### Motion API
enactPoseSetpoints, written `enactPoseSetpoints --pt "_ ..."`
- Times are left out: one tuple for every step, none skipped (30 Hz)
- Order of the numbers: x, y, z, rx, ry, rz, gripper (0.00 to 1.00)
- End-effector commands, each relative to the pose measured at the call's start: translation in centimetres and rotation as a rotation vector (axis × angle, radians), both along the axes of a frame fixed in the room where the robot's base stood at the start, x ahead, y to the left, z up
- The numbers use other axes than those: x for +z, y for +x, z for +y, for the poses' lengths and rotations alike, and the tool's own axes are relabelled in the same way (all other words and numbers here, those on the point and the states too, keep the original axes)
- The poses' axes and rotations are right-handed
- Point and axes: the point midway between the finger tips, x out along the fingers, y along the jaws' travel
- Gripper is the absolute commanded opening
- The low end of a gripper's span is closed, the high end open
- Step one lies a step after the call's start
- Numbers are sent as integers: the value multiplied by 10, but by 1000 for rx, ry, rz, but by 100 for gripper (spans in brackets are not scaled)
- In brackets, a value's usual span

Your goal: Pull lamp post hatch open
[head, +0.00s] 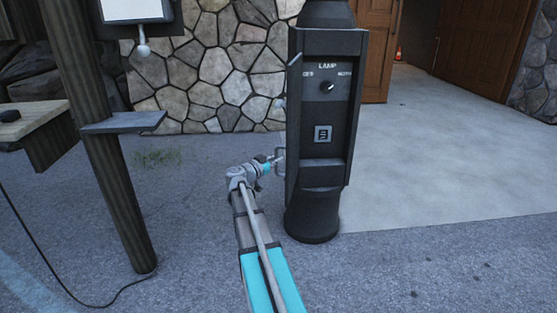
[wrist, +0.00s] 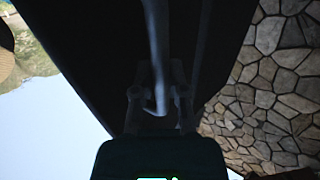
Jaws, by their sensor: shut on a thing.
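The dark lamp post (head: 318,215) stands right of centre in the head view. Its front recess is uncovered and shows a panel marked LAMP with a round knob (head: 327,87) and a square socket-like plate (head: 323,134). The hatch (head: 293,125) stands swung out at the recess's left side, seen nearly edge-on. My gripper (head: 275,161) is at the hatch handle (head: 280,152) on its outer left face. In the wrist view, my gripper (wrist: 160,100) is shut on the pale handle bar (wrist: 157,45), with the dark hatch behind it.
A wooden post (head: 115,180) with a small shelf (head: 124,123) stands to the left, beside a bench (head: 30,122). A black cable (head: 45,265) lies on the ground there. A stone wall (head: 215,70) is behind. Paving right of the lamp post is clear.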

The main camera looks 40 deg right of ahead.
Motion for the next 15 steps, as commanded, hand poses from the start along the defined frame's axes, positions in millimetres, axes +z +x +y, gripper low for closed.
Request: enactPoseSetpoints --pt "-1 -2 0 -3 4 -1 0" --pt "-1 -2 -1 -4 4 -1 0" --pt "-1 -3 -1 -5 4 -1 20" --pt "-1 -3 -2 -5 4 -1 26" --pt "-1 -3 -2 -6 4 -1 32" --pt "-1 -4 -2 -6 3 -1 39" --pt "-1 -4 -2 -6 3 -1 44" --pt "-1 -4 -3 -6 3 -1 50" --pt "-1 -4 -3 -7 2 -1 54" --pt "-1 -4 -3 -7 2 -1 54" --pt "-1 -4 -3 -7 2 -1 54" --pt "-1 -4 -3 -7 2 -1 54" --pt "-1 -4 -3 -7 2 -1 54" --pt "-1 -4 -3 -7 2 -1 54" --pt "-1 -4 -3 -7 1 0 54"
